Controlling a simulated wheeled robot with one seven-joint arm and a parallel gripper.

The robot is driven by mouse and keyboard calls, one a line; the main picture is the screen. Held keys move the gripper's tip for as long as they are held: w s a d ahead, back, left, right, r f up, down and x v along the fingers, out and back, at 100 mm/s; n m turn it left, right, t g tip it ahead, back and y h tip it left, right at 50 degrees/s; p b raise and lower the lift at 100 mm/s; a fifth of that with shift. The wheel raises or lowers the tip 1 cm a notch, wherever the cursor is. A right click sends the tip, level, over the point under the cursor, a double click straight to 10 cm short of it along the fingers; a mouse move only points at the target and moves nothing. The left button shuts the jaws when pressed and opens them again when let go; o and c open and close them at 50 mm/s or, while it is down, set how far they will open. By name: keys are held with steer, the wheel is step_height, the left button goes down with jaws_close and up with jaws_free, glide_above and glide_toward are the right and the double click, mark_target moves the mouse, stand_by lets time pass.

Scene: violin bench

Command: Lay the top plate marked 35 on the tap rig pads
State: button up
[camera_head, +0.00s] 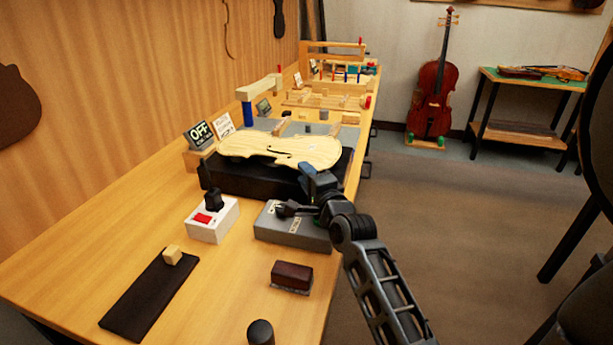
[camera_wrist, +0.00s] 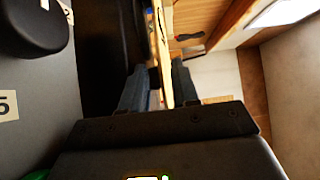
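A pale, violin-shaped top plate (camera_head: 285,148) lies level over a long black block (camera_head: 240,182) on the bench. I cannot tell whether it touches the block. No number on it can be read. My gripper (camera_head: 308,172) is at the plate's near right edge. In the wrist view the plate (camera_wrist: 163,45) shows edge-on between the two fingers of my gripper (camera_wrist: 165,88), which close on its rim. Behind the plate are a grey base (camera_head: 345,133) with small grey cylinders and a wooden arm (camera_head: 262,86) on a blue post; which parts are the pads I cannot tell.
An OFF sign (camera_head: 200,133) stands left of the plate. A grey box (camera_head: 290,228) sits under my wrist, and a white box with a red switch (camera_head: 212,222) is beside it. A dark mat (camera_head: 145,300) and brown block (camera_head: 292,275) lie nearer. Wooden frames (camera_head: 330,88) fill the far bench.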

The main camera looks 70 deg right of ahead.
steer(key=shift+r, duration=0.1)
steer(key=b+v, duration=0.1)
steer(key=v, duration=1.1)
